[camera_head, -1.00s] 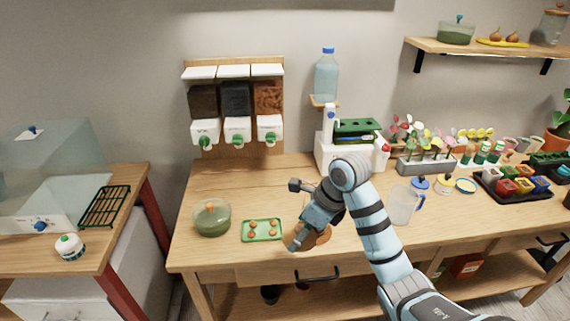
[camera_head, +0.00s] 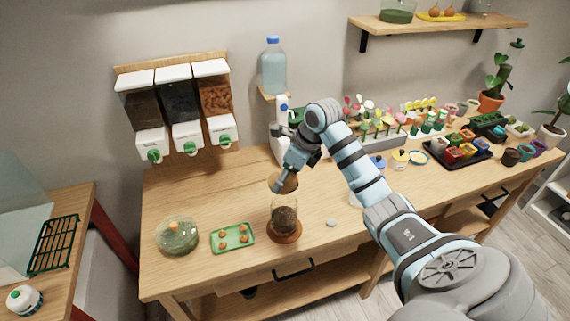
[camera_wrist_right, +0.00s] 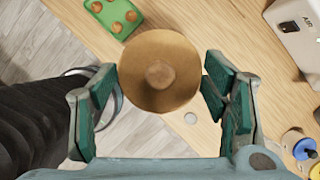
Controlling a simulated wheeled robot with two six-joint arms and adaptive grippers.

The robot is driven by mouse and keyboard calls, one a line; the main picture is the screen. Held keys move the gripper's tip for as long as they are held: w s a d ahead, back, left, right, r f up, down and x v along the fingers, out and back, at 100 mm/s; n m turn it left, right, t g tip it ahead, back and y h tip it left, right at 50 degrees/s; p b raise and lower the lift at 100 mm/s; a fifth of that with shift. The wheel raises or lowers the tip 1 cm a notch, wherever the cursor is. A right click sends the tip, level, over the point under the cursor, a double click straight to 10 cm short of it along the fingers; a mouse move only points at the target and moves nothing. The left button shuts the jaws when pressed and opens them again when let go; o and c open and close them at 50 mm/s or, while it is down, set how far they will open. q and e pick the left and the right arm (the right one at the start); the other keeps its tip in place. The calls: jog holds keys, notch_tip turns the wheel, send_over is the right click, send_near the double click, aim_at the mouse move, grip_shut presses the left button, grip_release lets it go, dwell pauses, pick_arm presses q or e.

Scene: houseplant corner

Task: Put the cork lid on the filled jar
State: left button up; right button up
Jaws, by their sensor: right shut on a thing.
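My right gripper (camera_head: 284,187) is shut on the round brown cork lid (camera_head: 287,182), gripping it by its edges. In the right wrist view the lid (camera_wrist_right: 160,85) sits between the green finger pads, its knob facing the camera. The glass jar (camera_head: 284,217), filled with dark brown material, stands upright on a round brown coaster (camera_head: 286,238) near the table's front edge. The lid is held above the jar's mouth, apparently apart from it; exact alignment is unclear. A clear curved rim shows left of the lid in the wrist view. My left gripper is not in view.
A green tray (camera_head: 232,238) with small orange-brown balls and a glass bowl (camera_head: 178,236) stand left of the jar. A small grey disc (camera_head: 331,223) lies to its right. Dispensers (camera_head: 175,105) hang behind. Potted flowers and a dark tray (camera_head: 459,158) stand further right.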

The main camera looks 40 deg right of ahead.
jog(key=shift+s+d+f, duration=0.1)
jog(key=shift+s+d, duration=0.05)
jog(key=shift+d, duration=0.05)
jog(key=f+b, duration=0.4)
jog(key=f, duration=0.1)
jog(key=shift+w+a+f+b, duration=0.2)
jog(key=shift+f+b, duration=0.1)
jog(key=shift+d+f+b, duration=0.1)
jog(key=shift+f+b, duration=0.2)
jog(key=shift+f, duration=0.15)
jog(key=shift+s+r, duration=0.1)
jog(key=shift+s, duration=0.05)
jog(key=shift+r, duration=0.1)
jog(key=shift+f, duration=0.2)
dwell(0.3)
dwell(0.6)
jog(key=o, duration=1)
